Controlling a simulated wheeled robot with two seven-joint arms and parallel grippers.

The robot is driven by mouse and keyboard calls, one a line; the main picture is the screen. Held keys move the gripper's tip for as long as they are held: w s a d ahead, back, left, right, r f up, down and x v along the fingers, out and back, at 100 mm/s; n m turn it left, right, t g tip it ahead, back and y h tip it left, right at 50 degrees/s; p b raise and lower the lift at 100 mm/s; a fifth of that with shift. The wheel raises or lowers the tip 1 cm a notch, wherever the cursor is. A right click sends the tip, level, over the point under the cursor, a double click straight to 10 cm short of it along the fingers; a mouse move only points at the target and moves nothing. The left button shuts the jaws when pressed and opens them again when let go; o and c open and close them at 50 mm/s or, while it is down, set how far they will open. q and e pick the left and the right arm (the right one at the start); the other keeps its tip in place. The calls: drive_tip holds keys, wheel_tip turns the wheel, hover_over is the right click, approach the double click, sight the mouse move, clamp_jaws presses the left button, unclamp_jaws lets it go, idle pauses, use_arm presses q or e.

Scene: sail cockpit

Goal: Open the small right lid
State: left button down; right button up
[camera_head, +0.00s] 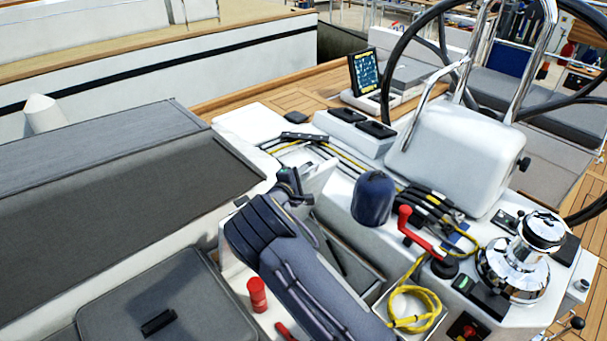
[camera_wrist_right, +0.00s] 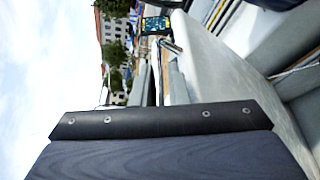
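A small white panel (camera_head: 318,178), which looks like the small right lid, stands tilted beside my right gripper (camera_head: 294,188). A recess with grey inner walls (camera_head: 345,250) shows below it, partly behind my dark right arm. The gripper's fingers are small and dark at the panel's near-left side; I cannot tell whether they touch it or are open. In the right wrist view a pale, slanting surface (camera_wrist_right: 225,65) runs close beyond my dark wrist part; it may be the same panel. The fingertips are not clear there. My left gripper is not in view.
A blue-grey winch cover (camera_head: 373,198), a red-handled lever (camera_head: 420,235), a coiled yellow rope (camera_head: 415,307) and a chrome winch (camera_head: 520,265) lie right of my arm. A red cylinder (camera_head: 257,295) and a grey seat hatch (camera_head: 185,285) are left of it. Ropes run behind the gripper.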

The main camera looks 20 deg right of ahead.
drive_tip(key=o, duration=0.3)
drive_tip(key=shift+o, duration=0.2)
drive_tip(key=b+v, duration=0.2)
drive_tip(key=v, duration=0.5)
drive_tip(key=shift+s+a, duration=0.3)
